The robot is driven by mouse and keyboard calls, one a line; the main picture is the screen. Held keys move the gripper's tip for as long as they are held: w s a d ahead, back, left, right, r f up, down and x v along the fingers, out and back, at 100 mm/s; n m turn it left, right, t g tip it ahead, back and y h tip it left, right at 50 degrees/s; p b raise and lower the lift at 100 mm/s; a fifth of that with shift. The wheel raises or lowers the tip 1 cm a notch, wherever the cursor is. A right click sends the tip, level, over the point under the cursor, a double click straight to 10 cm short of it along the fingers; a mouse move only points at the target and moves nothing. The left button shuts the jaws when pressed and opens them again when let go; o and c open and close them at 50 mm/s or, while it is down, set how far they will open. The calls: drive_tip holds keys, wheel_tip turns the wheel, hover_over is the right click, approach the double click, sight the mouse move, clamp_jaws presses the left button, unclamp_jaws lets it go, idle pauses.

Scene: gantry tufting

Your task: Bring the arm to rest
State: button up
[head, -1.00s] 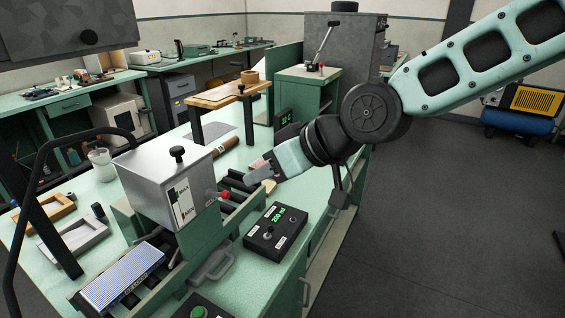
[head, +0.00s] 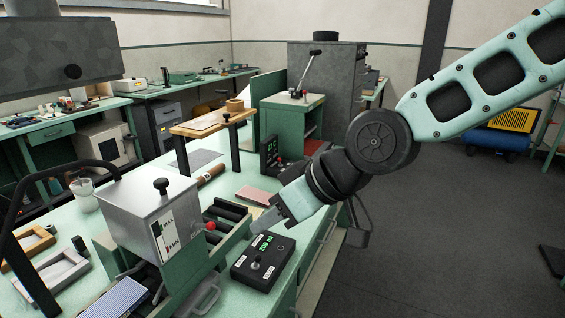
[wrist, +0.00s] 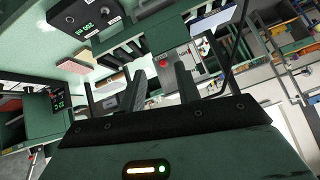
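My arm reaches in from the upper right of the head view. My gripper (head: 262,220) points down and left above the green bench (head: 238,180), near the black control box (head: 263,264) with the green "200 ml" display. In the wrist view my gripper (wrist: 160,84) shows two dark fingers with a gap between them, and nothing is held there. The control box also shows in the wrist view (wrist: 90,18) at the upper left. In the head view the fingertips are small and partly merge with the things behind.
A grey metal tank (head: 150,208) with a red knob (head: 211,226) stands left of my gripper. A wooden-topped stand (head: 210,122) and a green cabinet (head: 290,125) stand farther back. The floor (head: 430,230) at the right is largely clear.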

drive_tip(key=s+d+f+m+g+h, duration=0.1)
drive_tip(key=s+d+h, duration=0.3)
drive_tip(key=s+d, duration=0.4)
drive_tip(key=s+d+f+m+g+h, duration=0.1)
drive_tip(key=s+d+f+m+h, duration=0.1)
drive_tip(key=s+d, duration=0.7)
wheel_tip(320, 180, down, 2)
drive_tip(key=shift+d+f+m+g+h, duration=0.15)
drive_tip(key=shift+d+m+g+h, duration=0.2)
drive_tip(key=shift+d+h, duration=0.4)
drive_tip(key=shift+a, duration=0.3)
